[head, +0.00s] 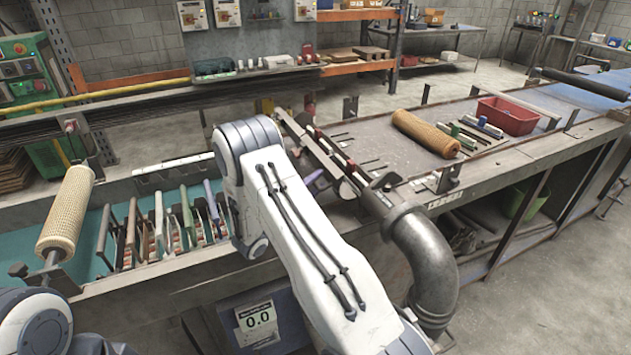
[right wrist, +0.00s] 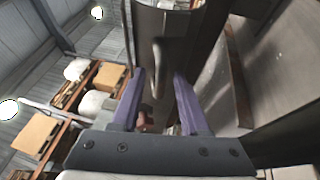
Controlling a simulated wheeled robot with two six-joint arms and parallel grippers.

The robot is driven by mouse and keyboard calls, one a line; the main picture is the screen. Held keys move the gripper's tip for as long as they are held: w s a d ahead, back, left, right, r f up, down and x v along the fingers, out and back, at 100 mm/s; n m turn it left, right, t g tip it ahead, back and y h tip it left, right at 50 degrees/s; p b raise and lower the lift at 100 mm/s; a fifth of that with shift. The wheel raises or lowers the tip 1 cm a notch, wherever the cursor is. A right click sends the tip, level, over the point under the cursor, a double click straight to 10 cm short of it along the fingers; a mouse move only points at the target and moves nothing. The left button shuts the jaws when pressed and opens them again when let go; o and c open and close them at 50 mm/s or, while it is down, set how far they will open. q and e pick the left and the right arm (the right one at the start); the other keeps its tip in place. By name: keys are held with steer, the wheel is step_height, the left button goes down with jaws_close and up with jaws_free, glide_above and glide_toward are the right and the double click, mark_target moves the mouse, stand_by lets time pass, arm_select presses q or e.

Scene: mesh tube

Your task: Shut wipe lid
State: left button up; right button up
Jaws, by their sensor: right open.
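I cannot pick out a wipe container or its lid for certain in either view. My right gripper (right wrist: 158,74) shows in the right wrist view with its two purple fingers apart. A grey metal part (right wrist: 160,25) with a rounded, handle-like piece (right wrist: 157,66) is seen between and beyond the fingertips. I cannot tell whether the fingers touch it. A small reddish thing (right wrist: 145,121) shows lower between the fingers, partly hidden. In the head view my white right arm covers the middle of the bench and hides most of its gripper. My left gripper is not in view.
A tan mesh tube (head: 426,133) lies on the grey bench near a red bin (head: 507,115). Another mesh tube (head: 67,212) stands tilted at the left. Several upright tools stand in the teal trough (head: 90,245). A thick grey pipe (head: 428,255) bends down beside my right arm.

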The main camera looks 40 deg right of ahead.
jaws_close()
stand_by(1.5)
